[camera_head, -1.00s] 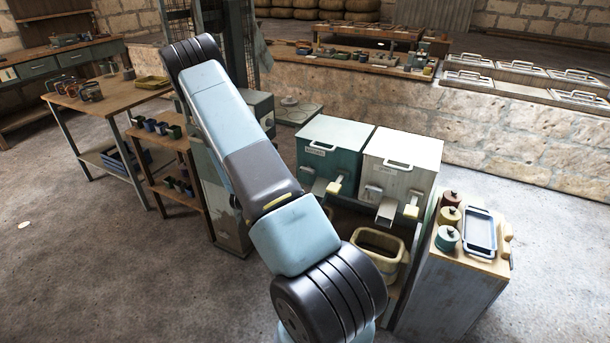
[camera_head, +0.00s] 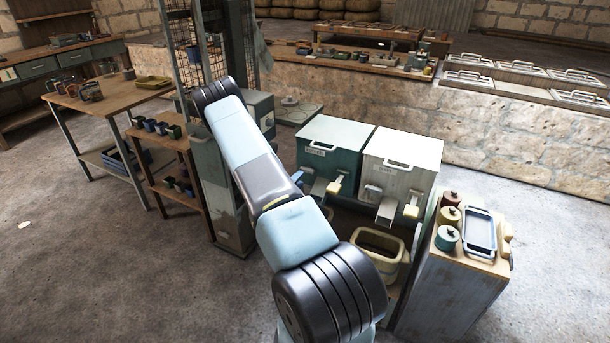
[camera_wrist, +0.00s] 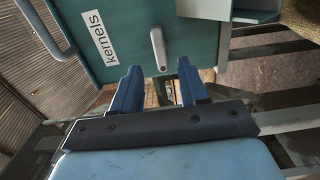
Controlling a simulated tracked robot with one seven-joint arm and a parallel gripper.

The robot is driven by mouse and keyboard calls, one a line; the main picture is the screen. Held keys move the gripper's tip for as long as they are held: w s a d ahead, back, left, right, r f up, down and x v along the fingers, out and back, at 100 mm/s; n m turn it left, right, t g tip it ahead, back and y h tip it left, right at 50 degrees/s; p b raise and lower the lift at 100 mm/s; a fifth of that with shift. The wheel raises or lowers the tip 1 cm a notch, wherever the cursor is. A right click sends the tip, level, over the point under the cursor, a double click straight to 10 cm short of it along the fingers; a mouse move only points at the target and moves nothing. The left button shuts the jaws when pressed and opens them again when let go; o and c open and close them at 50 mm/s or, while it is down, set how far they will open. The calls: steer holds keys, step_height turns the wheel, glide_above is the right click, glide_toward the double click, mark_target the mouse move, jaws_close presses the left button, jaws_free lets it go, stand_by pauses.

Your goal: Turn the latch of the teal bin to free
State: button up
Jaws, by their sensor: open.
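The teal bin (camera_head: 345,162) stands left of the white bin and carries a "kernels" label in the wrist view. Its side fills the top of the wrist view (camera_wrist: 120,55). A short grey latch handle (camera_wrist: 158,48) on that face points roughly downward in the picture, slightly tilted. My gripper (camera_wrist: 158,68) is open, with its two blue fingers pointing at the bin. The latch's lower end shows between the fingertips. I cannot tell whether the fingers touch it. In the head view, part of the gripper shows at the bin's left side, mostly hidden by my arm.
The white bin (camera_head: 402,160) adjoins on the right. A chute and yellow lever (camera_head: 335,187) stick out from the teal bin's front. A yellowish tub (camera_head: 379,250) stands below. A cabinet with pots and a tray (camera_head: 480,232) is at right. A wire-mesh frame (camera_head: 205,50) rises at left.

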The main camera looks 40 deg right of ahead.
mark_target(306, 172)
steer(key=x, duration=0.7)
